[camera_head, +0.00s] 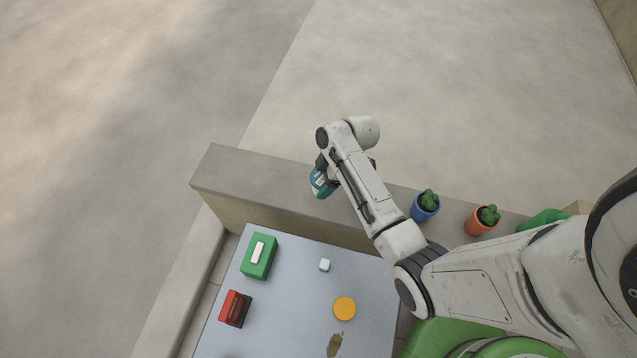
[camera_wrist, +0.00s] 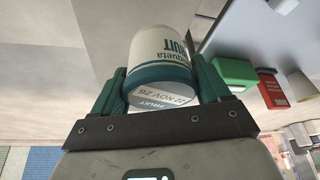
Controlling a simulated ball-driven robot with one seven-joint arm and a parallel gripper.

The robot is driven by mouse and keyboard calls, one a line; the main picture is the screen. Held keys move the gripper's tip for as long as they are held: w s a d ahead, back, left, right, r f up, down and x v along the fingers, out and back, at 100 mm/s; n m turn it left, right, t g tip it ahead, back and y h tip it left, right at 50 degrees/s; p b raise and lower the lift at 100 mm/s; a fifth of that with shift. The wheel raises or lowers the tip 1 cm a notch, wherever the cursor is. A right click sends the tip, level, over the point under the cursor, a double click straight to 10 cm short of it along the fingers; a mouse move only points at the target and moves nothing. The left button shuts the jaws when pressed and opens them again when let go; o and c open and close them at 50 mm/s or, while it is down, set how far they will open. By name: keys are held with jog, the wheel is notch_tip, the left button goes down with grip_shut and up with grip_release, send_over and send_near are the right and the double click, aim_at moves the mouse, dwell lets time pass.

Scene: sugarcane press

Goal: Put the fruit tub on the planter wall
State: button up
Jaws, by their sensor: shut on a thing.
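The fruit tub (camera_head: 320,184) is white and teal. In the head view my gripper (camera_head: 324,170) is partly hidden by my arm. The planter wall (camera_head: 250,172) is a long beige ledge with a flat top. The tub appears over its top, left of the pots; I cannot tell whether it touches the wall.
A blue pot (camera_head: 424,208) and an orange pot (camera_head: 480,221), each with a green plant, stand on the wall to the right. The grey table (camera_head: 285,300) holds a green box (camera_head: 252,268), a red object (camera_head: 235,308), a pale cube (camera_head: 324,265) and a yellow disc (camera_head: 344,308). The wall's left end is clear.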

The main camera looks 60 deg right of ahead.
aim_at(318, 177)
jog(key=w+f, duration=0.1)
jog(key=d+f, duration=0.1)
jog(key=w+f+b, duration=0.1)
jog(key=shift+w+d+f, duration=0.35)
jog(key=shift+f, duration=0.05)
jog(key=shift+f+b, duration=0.3)
jog(key=shift+f, duration=1.2)
jog(key=shift+f, duration=0.1)
jog(key=o, duration=1.2)
jog(key=p+v, duration=0.2)
jog(key=v, duration=0.9)
jog(key=s+a+r+m+h, duration=0.1)
jog(key=s+a+r+m, duration=0.1)
jog(key=s+a, duration=0.3)
jog(key=s+a+r+m+g+h, duration=0.1)
jog(key=s+a+r+m, duration=0.2)
jog(key=s+a+m, duration=0.1)
jog(key=s+a+r+m+g+h, duration=0.1)
jog(key=s+a+r+m, duration=0.1)
jog(key=s+a, duration=0.5)
jog(key=shift+s+a+r+m, duration=0.1)
jog(key=shift+s+r+m, duration=0.3)
jog(key=shift+s+m, duration=0.1)
